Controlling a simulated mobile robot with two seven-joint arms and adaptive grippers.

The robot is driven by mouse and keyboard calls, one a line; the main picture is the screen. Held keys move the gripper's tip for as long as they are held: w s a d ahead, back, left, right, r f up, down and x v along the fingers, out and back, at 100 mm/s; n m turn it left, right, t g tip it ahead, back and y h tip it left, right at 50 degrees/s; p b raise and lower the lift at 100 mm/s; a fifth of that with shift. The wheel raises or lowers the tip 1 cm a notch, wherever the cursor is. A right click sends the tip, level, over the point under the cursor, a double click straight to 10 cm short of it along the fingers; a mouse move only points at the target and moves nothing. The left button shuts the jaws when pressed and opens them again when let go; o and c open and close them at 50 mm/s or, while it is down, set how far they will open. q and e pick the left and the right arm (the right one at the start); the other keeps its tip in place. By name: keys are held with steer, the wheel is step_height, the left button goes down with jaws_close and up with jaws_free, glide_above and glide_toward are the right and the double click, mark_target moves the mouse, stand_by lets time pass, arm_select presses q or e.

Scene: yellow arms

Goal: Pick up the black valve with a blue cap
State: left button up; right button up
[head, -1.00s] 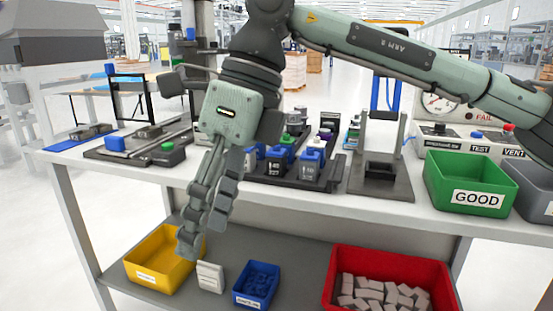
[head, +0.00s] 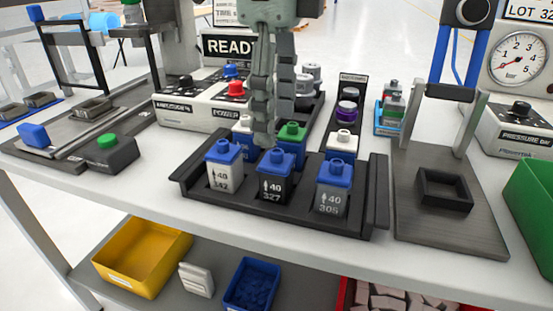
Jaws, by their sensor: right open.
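The black valve with a blue cap (head: 274,188), marked 40 327, stands upright in the middle of the front row of a black tray (head: 268,216). A white valve with a blue cap (head: 223,168) stands to its left and a grey valve with a blue cap (head: 333,190) to its right. My right gripper (head: 270,138) points down just above and behind the black valve's cap in the picture. It is open, with nothing seen between its fingers. Whether a fingertip touches the cap I cannot tell. My left gripper is not in view.
A control box (head: 190,112) with a READY sign is behind left. A fixture (head: 447,205) and green bin (head: 532,205) stand right.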

mark_target(277, 151)
steer(key=f, duration=0.5)
steer(key=s+f, duration=0.1)
steer(key=f, duration=0.1)
steer(key=shift+f+p, duration=0.2)
steer(key=shift+p, duration=0.1)
steer(key=c, duration=1.3)
steer(key=shift+r, duration=0.15)
